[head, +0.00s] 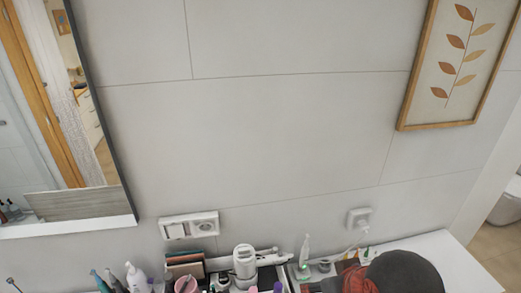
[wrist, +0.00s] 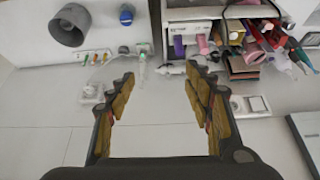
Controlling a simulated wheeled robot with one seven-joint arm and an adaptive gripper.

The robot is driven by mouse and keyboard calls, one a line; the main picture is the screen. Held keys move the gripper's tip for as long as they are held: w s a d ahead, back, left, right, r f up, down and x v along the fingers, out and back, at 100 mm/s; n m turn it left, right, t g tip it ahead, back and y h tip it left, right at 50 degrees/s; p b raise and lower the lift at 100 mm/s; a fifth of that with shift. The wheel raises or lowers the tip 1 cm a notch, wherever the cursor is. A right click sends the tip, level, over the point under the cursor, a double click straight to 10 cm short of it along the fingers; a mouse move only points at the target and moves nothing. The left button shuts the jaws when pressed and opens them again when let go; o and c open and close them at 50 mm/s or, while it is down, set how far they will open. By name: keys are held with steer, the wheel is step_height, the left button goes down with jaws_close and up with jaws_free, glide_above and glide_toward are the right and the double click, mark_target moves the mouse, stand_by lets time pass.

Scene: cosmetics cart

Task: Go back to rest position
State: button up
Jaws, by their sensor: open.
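My gripper (wrist: 162,95) shows in the wrist view with its two padded fingers wide apart and nothing between them. Past the fingertips lies the white countertop, with a cosmetics organizer (wrist: 178,14) to the upper right.
Several bottles and cosmetics crowd the counter's back edge, with a white bottle (head: 135,277) at left. A dark grey cup (wrist: 69,25) stands on the clearer counter. Wall sockets (head: 189,225), a mirror (head: 60,110) and a framed leaf picture (head: 460,62) are on the wall.

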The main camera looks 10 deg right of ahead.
step_height(320, 180, down, 13)
steer(key=b, duration=1.2)
steer(key=shift+f, duration=0.15)
steer(key=shift+c, duration=0.8)
